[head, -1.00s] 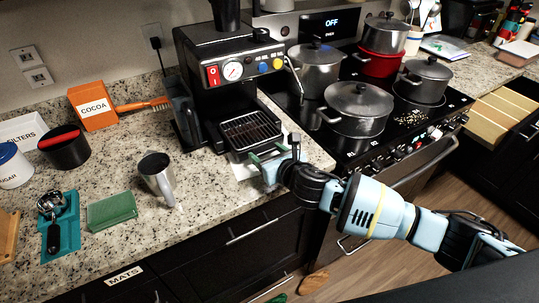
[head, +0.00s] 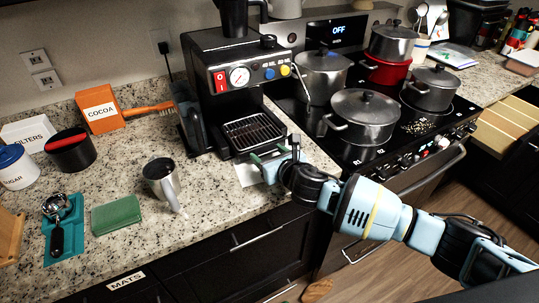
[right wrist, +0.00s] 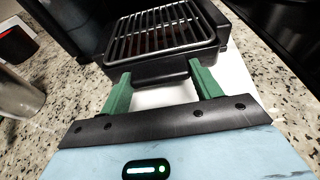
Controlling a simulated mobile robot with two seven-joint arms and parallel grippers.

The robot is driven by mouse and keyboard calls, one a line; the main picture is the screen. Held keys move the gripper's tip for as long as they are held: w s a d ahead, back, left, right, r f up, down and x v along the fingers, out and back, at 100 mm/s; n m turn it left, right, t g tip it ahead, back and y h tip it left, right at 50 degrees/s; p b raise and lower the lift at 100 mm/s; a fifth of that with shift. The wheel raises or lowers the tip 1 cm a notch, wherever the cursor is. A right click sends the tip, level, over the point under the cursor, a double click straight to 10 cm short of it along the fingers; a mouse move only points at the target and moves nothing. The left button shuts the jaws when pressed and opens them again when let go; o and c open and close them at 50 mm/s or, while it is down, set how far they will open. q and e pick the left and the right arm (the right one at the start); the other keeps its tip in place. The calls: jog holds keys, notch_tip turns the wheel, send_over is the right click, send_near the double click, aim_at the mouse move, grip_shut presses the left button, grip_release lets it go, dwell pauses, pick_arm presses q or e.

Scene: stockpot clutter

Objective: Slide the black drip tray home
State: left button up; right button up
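The black drip tray (head: 235,149), with a metal grate on top, sits at the base of the black espresso machine (head: 207,95). Its front part sticks out toward me. The tray (right wrist: 165,70) fills the top middle of the right wrist view. My right gripper (head: 268,157) is at the tray's front, low over the counter. In the right wrist view its two green fingers (right wrist: 160,80) are wide apart, with tips at the tray's front face, either side of a narrower black front piece. I cannot tell whether they press on it. My left gripper is not in view.
A white sheet (head: 246,175) lies under the tray's front. A steel pitcher (head: 161,180) and a green sponge (head: 116,215) stand left on the counter. The stove with several pots (head: 363,115) is at the right. The counter's front edge is close below my gripper.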

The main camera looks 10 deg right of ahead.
jog(key=o, duration=0.5)
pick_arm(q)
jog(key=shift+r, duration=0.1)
pick_arm(e)
jog(key=shift+s, duration=0.15)
jog(key=shift+s+d, duration=0.25)
jog(key=shift+s, duration=0.25)
jog(key=shift+s+d, duration=0.2)
jog(key=shift+s, duration=0.3)
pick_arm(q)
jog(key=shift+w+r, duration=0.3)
pick_arm(e)
jog(key=shift+s+d, duration=0.25)
jog(key=shift+s, duration=0.5)
jog(key=shift+s+d, duration=0.25)
jog(key=shift+s, duration=0.45)
jog(key=shift+s+d, duration=0.25)
jog(key=shift+s, duration=0.5)
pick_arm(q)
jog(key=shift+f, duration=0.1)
